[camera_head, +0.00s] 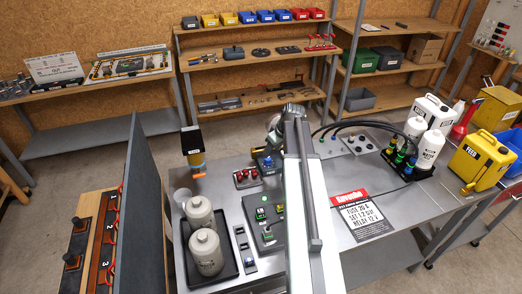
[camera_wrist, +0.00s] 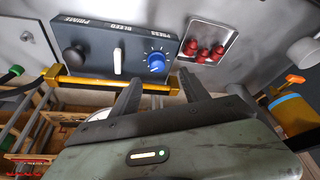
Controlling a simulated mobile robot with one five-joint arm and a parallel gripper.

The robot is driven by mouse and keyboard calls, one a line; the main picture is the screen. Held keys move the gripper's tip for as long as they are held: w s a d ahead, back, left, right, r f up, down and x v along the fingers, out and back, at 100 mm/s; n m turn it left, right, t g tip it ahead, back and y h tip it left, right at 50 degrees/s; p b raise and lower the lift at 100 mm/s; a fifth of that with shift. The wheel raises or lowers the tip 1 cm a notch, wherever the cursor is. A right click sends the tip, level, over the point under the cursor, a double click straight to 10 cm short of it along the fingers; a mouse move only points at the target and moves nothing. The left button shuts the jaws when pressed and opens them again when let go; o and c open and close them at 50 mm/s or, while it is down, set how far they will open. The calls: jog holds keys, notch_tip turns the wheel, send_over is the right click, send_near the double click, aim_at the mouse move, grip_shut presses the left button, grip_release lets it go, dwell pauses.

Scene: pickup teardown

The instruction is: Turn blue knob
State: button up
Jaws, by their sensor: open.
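The blue knob (camera_wrist: 156,63) sits at the right end of a dark panel (camera_wrist: 98,40) marked PRIME, BLEED and PRESS in the wrist view. It has a white dial scale around it. My gripper (camera_wrist: 158,84) is open, its two dark fingers apart below the panel and pointing toward it. The knob lies just beyond the fingertips, roughly between them, and nothing is held. In the head view the panel (camera_head: 267,161) is small and partly hidden by my arm, so the knob's angle cannot be read there.
A black knob (camera_wrist: 73,56) and a white lever (camera_wrist: 118,62) share the panel. A yellow bar (camera_wrist: 88,82) runs along its near edge. A yellow cylinder (camera_wrist: 293,112) is farther right. Two grey bottles (camera_head: 206,252) stand in a black tray.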

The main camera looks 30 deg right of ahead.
aim_at(268, 159)
jog(key=b+x, duration=0.7)
jog(key=shift+d+f, duration=0.3)
jog(key=shift+f, duration=0.1)
jog(key=shift+r, duration=0.1)
